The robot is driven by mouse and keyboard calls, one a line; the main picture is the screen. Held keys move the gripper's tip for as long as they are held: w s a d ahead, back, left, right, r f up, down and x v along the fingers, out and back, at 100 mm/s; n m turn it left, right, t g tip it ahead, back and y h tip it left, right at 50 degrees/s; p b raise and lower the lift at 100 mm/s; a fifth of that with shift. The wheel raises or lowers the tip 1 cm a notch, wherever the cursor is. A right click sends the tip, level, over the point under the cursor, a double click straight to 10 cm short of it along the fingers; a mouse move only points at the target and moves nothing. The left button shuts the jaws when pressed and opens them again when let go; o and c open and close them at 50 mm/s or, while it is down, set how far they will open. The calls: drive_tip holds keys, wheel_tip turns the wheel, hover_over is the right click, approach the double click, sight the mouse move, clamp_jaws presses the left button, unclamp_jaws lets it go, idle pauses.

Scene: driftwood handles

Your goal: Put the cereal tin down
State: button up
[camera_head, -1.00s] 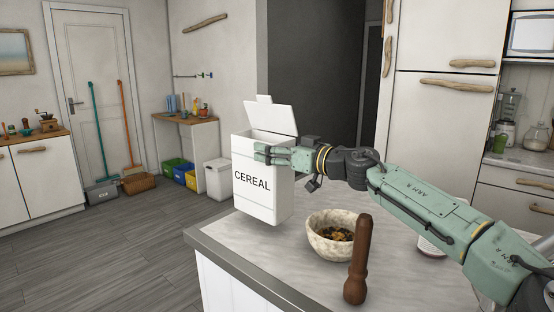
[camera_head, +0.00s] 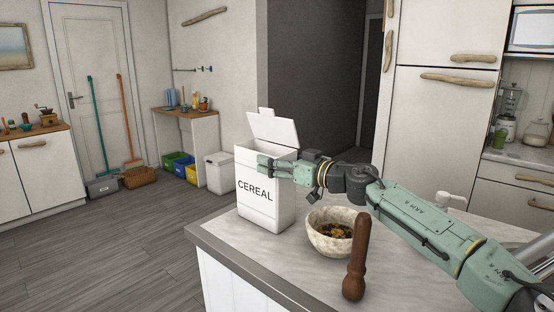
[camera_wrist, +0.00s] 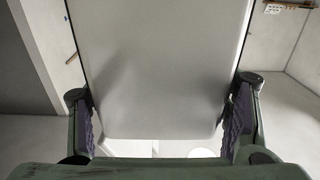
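The cereal tin (camera_head: 258,212) is a white upright box marked CEREAL, with its lid (camera_head: 274,130) flipped open. It is at the near-left part of the pale counter (camera_head: 240,240), its base very close to the top; I cannot tell if it touches. My gripper (camera_head: 268,167) reaches in from the right, with its fingers around the upper part of the tin. In the wrist view the tin (camera_wrist: 165,70) fills the space between the two purple-padded fingers (camera_wrist: 163,120), which press against its sides.
A stone bowl (camera_head: 328,238) with dark and yellow contents stands right of the tin. A brown wooden pestle (camera_head: 357,260) stands upright in front of it. A white object (camera_head: 450,200) is partly hidden behind my arm. The counter's left edge lies near the tin.

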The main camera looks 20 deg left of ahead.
drive_tip(key=o, duration=0.5)
drive_tip(key=shift+c, duration=0.2)
drive_tip(key=b+v, duration=0.3)
drive_tip(key=v, duration=0.9)
drive_tip(key=shift+r, duration=0.15)
